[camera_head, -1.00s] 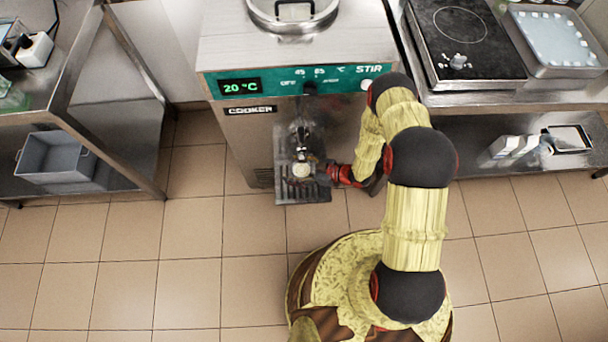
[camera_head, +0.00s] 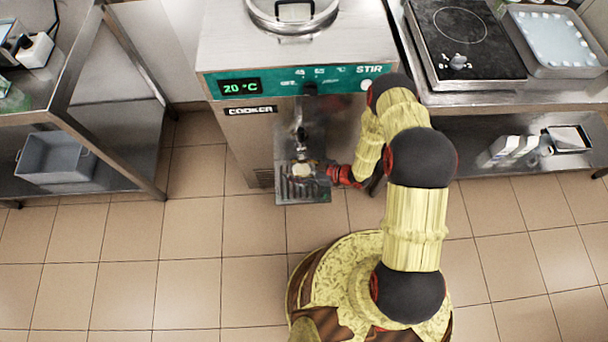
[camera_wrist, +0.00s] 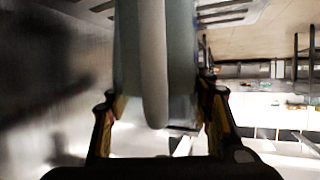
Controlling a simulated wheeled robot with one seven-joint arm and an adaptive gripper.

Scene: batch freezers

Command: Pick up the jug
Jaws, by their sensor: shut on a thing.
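The jug (camera_wrist: 182,60) fills the upper middle of the wrist view as a pale grey body with a rounded vertical handle (camera_wrist: 153,70) facing the camera. My gripper (camera_wrist: 158,110) has one finger on each side of it and is shut on the jug. In the head view, the jug (camera_head: 302,170) is a small pale shape over the grated drip tray (camera_head: 303,190) at the cooker's front, below its spout. My gripper (camera_head: 328,172) reaches it from the right. The jug's base is hard to make out.
The cooker (camera_head: 240,60) stands directly behind, with its display reading 20 °C. A left shelf holds a grey bin (camera_head: 55,160). A right counter carries a black hob (camera_head: 462,40). The tiled floor (camera_head: 190,245) in front is clear at the left.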

